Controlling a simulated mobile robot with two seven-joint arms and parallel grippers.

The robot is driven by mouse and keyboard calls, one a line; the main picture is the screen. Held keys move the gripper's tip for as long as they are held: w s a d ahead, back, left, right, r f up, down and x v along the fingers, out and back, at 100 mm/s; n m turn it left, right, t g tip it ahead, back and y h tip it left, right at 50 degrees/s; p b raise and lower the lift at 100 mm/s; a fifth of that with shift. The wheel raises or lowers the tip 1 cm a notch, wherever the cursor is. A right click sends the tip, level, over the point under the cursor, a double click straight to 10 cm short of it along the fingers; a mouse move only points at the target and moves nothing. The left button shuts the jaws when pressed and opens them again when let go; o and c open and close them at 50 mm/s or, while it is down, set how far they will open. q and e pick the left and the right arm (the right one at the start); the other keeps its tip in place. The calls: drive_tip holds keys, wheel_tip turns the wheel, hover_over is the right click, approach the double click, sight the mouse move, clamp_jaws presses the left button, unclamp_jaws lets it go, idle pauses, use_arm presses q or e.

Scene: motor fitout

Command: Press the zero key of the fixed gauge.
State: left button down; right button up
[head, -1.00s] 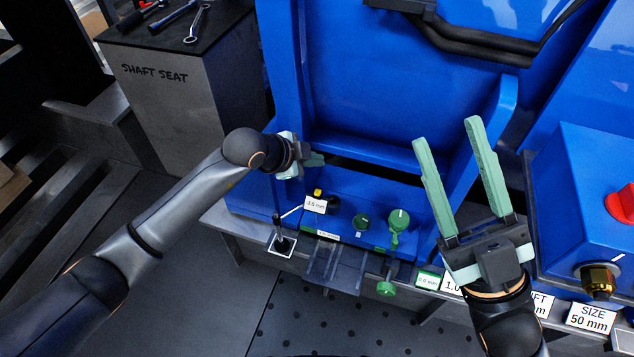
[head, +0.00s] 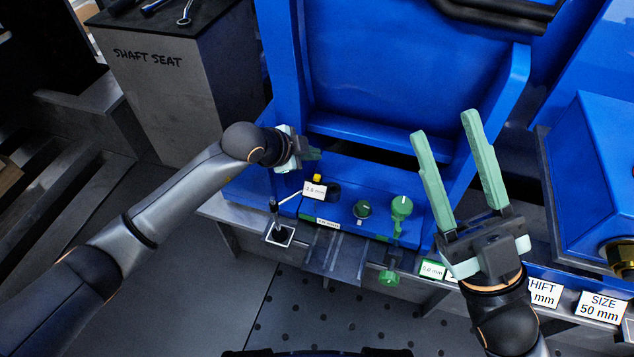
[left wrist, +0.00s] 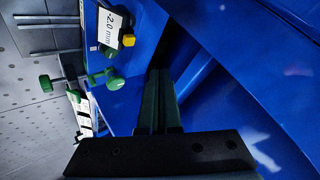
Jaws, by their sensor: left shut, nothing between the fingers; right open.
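The fixed gauge is a dark round body with a white display (head: 314,190) on the blue machine's front ledge. A small yellow key (head: 317,178) sits at its top edge. In the left wrist view the display (left wrist: 109,29) reads about -2.0 mm, with the yellow key (left wrist: 128,40) at its corner. My left gripper (head: 315,154) is shut and empty, just behind and above the key, apart from it. Its closed fingers (left wrist: 158,80) point past the key in the wrist view. My right gripper (head: 442,122) is open and empty, to the right.
A green knob (head: 401,206) and a small dark-green dial (head: 362,209) stand right of the gauge. A lever (head: 275,216) rises from a white-edged plate at left. A clear guard (head: 336,257) hangs in front. A blue box (head: 590,190) stands at far right.

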sight(317, 178)
use_arm(q)
wheel_tip(317, 178, down, 2)
drive_tip(key=shift+f+b, duration=0.1)
drive_tip(key=shift+b, duration=0.45)
wheel_tip(317, 178, down, 2)
drive_tip(key=shift+f+b, duration=0.1)
drive_tip(key=shift+b, duration=0.4)
use_arm(e)
drive_tip(key=f, duration=0.3)
drive_tip(key=shift+a+f, duration=0.35)
drive_tip(key=shift+r, duration=0.15)
idle(0.3)
use_arm(q)
drive_tip(key=shift+f, duration=0.4)
drive_tip(key=shift+f, duration=0.5)
use_arm(e)
drive_tip(key=shift+f, duration=0.25)
use_arm(q)
drive_tip(key=shift+r, duration=0.1)
use_arm(e)
drive_tip(key=shift+r, duration=0.1)
idle(0.3)
use_arm(q)
drive_tip(key=shift+r+p, duration=0.8)
drive_tip(key=shift+p, duration=0.05)
use_arm(e)
drive_tip(key=shift+r, duration=0.95)
